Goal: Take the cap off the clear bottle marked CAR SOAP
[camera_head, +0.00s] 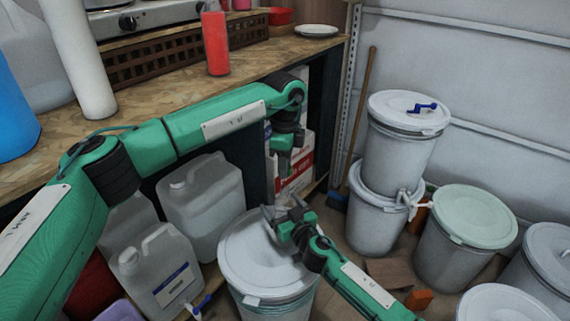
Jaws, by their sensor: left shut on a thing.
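A clear jug with a white and blue label (172,285) stands at the lower left, a pale cap (129,257) on its neck. The label's words are too small to read. A second clear jug (205,205) stands behind it, also capped. My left gripper (282,168) hangs right of the jugs, pointing down in front of a red and white box. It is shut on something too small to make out. My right gripper (283,208) is just over the lid of a white drum (255,255), its fingers apart and empty.
A wooden workbench (150,100) with a red cylinder (215,43) runs along the upper left. Stacked white drums (402,140) and a green-lidded drum (465,230) stand at the right. A broom handle (366,100) leans behind. A blue-handled item (200,305) is beside the labelled jug.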

